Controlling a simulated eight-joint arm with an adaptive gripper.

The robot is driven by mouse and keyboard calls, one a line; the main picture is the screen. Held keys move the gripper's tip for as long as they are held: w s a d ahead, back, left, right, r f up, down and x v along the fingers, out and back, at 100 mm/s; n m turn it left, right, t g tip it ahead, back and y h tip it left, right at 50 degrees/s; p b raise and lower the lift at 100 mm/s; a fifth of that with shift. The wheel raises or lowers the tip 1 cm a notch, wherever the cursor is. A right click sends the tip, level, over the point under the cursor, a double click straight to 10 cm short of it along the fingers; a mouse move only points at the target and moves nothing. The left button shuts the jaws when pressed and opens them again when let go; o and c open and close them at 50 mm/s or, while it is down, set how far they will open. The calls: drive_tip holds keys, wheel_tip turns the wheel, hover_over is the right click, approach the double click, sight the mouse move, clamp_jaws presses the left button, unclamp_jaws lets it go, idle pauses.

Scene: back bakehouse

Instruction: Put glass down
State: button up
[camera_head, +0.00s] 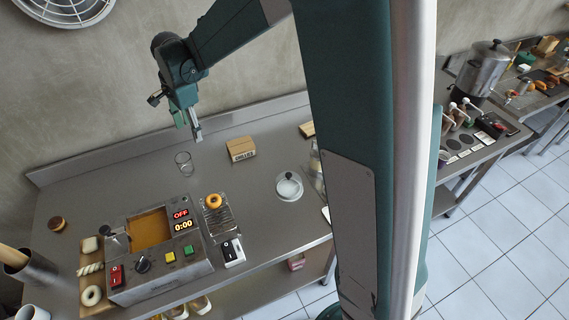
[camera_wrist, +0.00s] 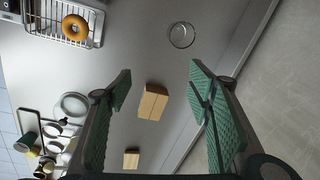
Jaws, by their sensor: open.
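A clear glass (camera_head: 184,164) stands on the steel table near the back wall. It also shows in the wrist view (camera_wrist: 182,35), beyond the fingertips and seen from above, apart from both fingers. My gripper (camera_head: 192,136) is above the table, a little above and beside the glass in the head view. In the wrist view its green pads (camera_wrist: 160,85) are wide apart with nothing between them touching either pad.
A cardboard box (camera_head: 241,149) sits right of the glass. A fryer (camera_head: 150,235) with a lit display, a rack with a doughnut (camera_head: 213,201) and a round lidded dish (camera_head: 289,187) stand nearer the front. The steel around the glass is bare.

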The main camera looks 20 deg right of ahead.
drive_tip(key=s+d+r+n+t, duration=0.1)
drive_tip(key=s+d+r+n, duration=0.2)
drive_tip(key=s+d+r, duration=0.4)
drive_tip(key=s+d+r+n+t, duration=0.2)
drive_tip(key=s+d+r+n, duration=0.2)
drive_tip(key=s, duration=0.6)
drive_tip(key=s+d+n+t, duration=0.1)
drive_tip(key=s+d+n, duration=0.2)
drive_tip(key=s, duration=0.6)
drive_tip(key=s+d+f+n+t, duration=0.1)
drive_tip(key=s+d+n, duration=0.3)
drive_tip(key=s, duration=0.6)
drive_tip(key=shift+d+f+n+t, duration=0.25)
drive_tip(key=shift+f+n+t, duration=0.05)
drive_tip(key=shift+t, duration=0.1)
